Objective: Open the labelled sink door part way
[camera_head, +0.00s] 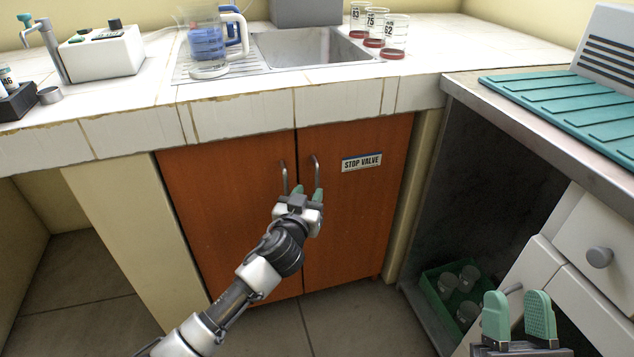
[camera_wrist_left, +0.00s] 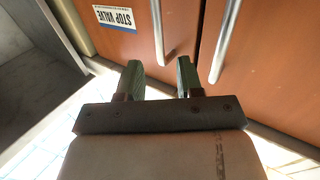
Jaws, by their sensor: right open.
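The labelled sink door (camera_head: 360,215) is the right one of two orange-brown doors under the sink and looks closed. It bears a "STOP VALVE" label (camera_head: 361,162) and a grey vertical bar handle (camera_head: 316,170). My left gripper (camera_head: 306,192) is in front of the handles, its green fingers apart. In the left wrist view, the labelled door's handle (camera_wrist_left: 157,25) lines up with the gap between the fingers (camera_wrist_left: 160,75); I cannot tell if they touch it. My right gripper (camera_head: 519,316) is open and empty at the lower right.
The unlabelled left door (camera_head: 220,200) has its own handle (camera_head: 284,176) close to my left gripper. A bench with white drawers (camera_head: 590,240) stands at the right. A green crate (camera_head: 432,290) with glassware sits below it. The floor before the doors is clear.

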